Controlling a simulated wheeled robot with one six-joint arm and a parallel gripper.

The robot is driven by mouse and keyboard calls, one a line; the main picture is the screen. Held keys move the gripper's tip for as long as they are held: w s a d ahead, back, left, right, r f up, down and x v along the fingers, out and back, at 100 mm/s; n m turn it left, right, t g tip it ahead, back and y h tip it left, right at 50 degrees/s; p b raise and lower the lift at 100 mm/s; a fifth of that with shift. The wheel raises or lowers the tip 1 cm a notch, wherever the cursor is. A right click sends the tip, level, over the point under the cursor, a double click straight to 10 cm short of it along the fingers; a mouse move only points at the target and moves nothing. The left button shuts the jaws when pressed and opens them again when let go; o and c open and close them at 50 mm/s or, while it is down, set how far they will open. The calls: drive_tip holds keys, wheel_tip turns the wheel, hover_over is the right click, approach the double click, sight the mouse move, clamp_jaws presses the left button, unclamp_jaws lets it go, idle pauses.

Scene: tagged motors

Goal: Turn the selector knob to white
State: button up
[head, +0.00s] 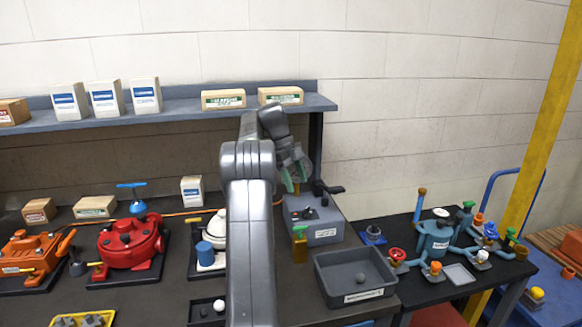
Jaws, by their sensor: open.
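A grey box (325,230) with a pale label on its front stands on the bench right of my arm. Small dark parts (309,213) sit on its top, and one may be the selector knob. They are too small to tell their setting, and I make out no white mark. My gripper (293,180) has green-tipped fingers and is open. In the picture it shows just above the back of the grey box, apart from the dark parts. My arm covers the area left of the box.
A grey tray (335,291) holding a dark ball is in front of the box. A green-topped yellow post (299,246) stands close to the box's left front. A red motor (131,240) is at left. A shelf (180,108) with cartons runs behind. A blue tank (434,241) with valves is at right.

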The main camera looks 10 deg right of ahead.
sight(306, 208)
drive_tip(key=p+v, duration=0.2)
drive_tip(key=v, duration=0.3)
drive_tip(key=shift+f, duration=0.1)
drive_tip(key=b+x, duration=0.1)
drive_tip(key=x, duration=1.2)
drive_tip(key=shift+s+d+f+b, duration=0.15)
drive_tip(key=shift+s+f+b, duration=0.1)
drive_tip(key=shift+f+b, duration=0.15)
